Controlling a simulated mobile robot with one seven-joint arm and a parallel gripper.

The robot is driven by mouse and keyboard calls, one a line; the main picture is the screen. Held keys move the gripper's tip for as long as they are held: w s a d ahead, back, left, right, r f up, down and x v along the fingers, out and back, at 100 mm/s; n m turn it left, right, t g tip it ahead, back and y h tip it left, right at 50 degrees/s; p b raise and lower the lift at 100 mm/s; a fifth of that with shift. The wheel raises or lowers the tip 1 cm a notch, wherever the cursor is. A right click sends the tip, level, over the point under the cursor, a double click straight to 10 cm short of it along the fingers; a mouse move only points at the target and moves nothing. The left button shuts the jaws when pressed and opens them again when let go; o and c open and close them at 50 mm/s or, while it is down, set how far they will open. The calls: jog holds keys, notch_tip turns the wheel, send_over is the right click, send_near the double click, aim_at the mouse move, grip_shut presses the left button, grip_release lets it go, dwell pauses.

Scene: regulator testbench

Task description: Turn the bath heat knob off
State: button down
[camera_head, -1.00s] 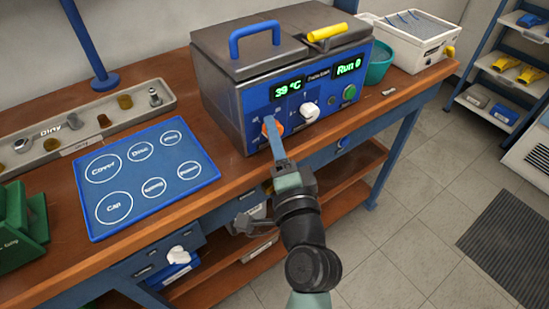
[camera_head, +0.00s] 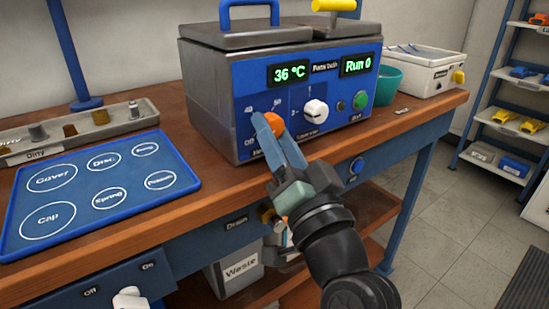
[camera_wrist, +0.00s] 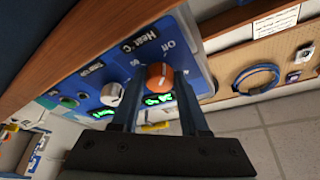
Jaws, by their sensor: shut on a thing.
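The bath (camera_head: 208,104) is a grey metal box with a blue front panel (camera_head: 309,79) on the bench. Its orange heat knob (camera_head: 269,117) is at the left of the panel, with 40, 50 and Off marks around it. The orange knob also shows between my two fingers in the wrist view (camera_wrist: 160,74). My gripper (camera_head: 265,121) is shut on the orange knob, reaching from the front right. The fingers hide part of the knob, and I cannot tell exactly where it points. The left display (camera_head: 289,73) reads 36 °C.
A white knob (camera_head: 316,112) and a green button (camera_head: 360,99) are to the right on the same panel. A blue labelled mat (camera_head: 128,199) and a grey tray (camera_head: 100,121) lie left. A teal bowl (camera_head: 386,82) stands right of the bath.

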jog(key=shift+n+y+b, duration=0.3)
jog(key=shift+n+b, duration=0.1)
jog(key=shift+c, duration=2.1)
grip_release()
jog(key=v, duration=1.3)
jog(key=shift+r, duration=0.1)
